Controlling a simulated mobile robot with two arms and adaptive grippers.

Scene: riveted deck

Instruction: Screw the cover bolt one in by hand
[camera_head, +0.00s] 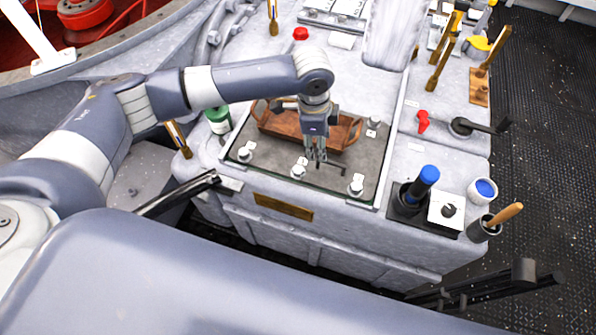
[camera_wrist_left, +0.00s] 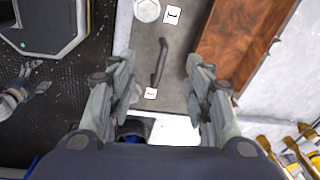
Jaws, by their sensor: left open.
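The grey cover plate (camera_head: 262,166) lies on the machine housing, with several pale bolts along its edges. Front-edge bolts stand at the left (camera_head: 245,154), middle (camera_head: 298,171) and right (camera_head: 356,186); another bolt (camera_head: 374,122) is at the back right. Small tags lie beside bolts, but I cannot read which is bolt one. My left gripper (camera_head: 316,163) points down over the plate, open and empty, near its black handle (camera_wrist_left: 160,62). In the left wrist view the fingers (camera_wrist_left: 160,60) are apart, and one bolt (camera_wrist_left: 147,10) shows beyond them. My right gripper is not in view.
A wooden tray (camera_head: 280,126) sits on the plate behind my gripper. To the right are a blue-topped tool (camera_head: 428,176), a white pot (camera_head: 482,191) and a dark cup with a wooden handle (camera_head: 484,229). A green jar (camera_head: 218,119) stands left of the plate.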

